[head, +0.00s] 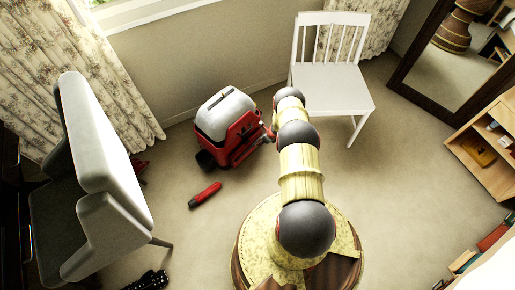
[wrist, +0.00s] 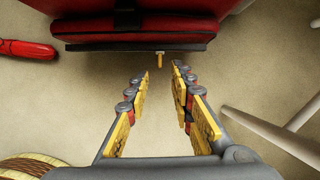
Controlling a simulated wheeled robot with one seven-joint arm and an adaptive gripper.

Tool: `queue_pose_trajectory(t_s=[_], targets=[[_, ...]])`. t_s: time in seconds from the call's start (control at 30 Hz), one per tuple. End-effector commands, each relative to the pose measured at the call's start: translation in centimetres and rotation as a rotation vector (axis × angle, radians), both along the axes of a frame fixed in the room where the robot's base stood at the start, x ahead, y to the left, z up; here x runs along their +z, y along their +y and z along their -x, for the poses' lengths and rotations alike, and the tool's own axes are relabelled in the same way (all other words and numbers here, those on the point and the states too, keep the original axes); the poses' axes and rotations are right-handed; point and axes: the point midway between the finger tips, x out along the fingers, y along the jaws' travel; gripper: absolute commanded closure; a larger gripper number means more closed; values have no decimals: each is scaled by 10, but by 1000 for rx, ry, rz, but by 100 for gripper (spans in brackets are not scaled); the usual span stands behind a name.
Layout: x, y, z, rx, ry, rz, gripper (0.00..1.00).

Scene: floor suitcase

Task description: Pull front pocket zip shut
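The red suitcase (head: 240,137) with a pale grey top stands on the carpet near the wall in the head view. Its red front (wrist: 140,26) with a dark lower edge fills the top of the wrist view. A small orange tab (wrist: 160,56), which looks like the zip pull, sticks out from that dark edge. My gripper (wrist: 159,74) is open and empty, its fingertips just short of the tab, with the tab in line with the gap between them. In the head view my arm hides most of the gripper beside the suitcase's right side.
A white chair (head: 331,88) stands right of the suitcase; pale legs (wrist: 272,132) show close to my gripper's right. A red cylindrical object (head: 205,195) lies on the floor, front left. A grey armchair (head: 95,145) stands at left. Bare carpet lies between them.

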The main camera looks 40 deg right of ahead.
Motion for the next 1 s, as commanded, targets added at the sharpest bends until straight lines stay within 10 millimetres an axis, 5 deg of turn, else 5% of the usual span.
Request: queue_pose_trajectory(t_s=[0.6, 1.0], targets=[[-66, 4, -28, -7, -1, -4, 76], [-70, 5, -31, -7, -1, -4, 76]])
